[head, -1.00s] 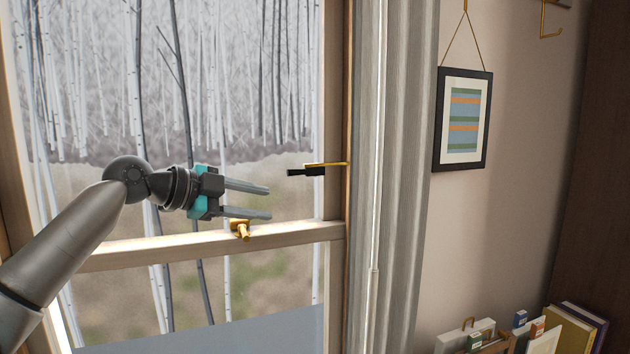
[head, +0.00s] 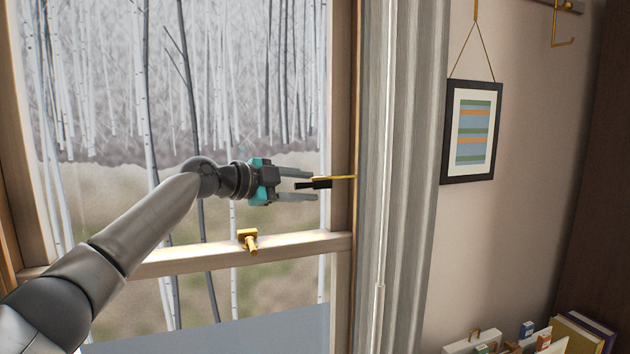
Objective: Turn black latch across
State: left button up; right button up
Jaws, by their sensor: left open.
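The black latch (head: 318,184) sits at the right side of the window, at the end of a thin brass arm (head: 338,178) that reaches the frame. It lies about level, pointing left. My left gripper (head: 298,185) is open, its two grey fingers pointing right. The latch's left end shows between the fingertips, one above and one below. I cannot tell whether the fingers touch it. My right gripper is not in view.
A brass catch (head: 248,240) stands on the window's middle rail (head: 200,256), below my gripper. A grey curtain (head: 400,160) hangs right of the frame. A framed picture (head: 473,132) hangs on the wall. Books and boxes (head: 560,335) stand at the lower right.

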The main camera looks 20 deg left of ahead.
aim_at(309, 186)
pick_arm(q)
jog(key=shift+p+x, duration=0.3)
jog(key=shift+x, duration=1.25)
grip_shut()
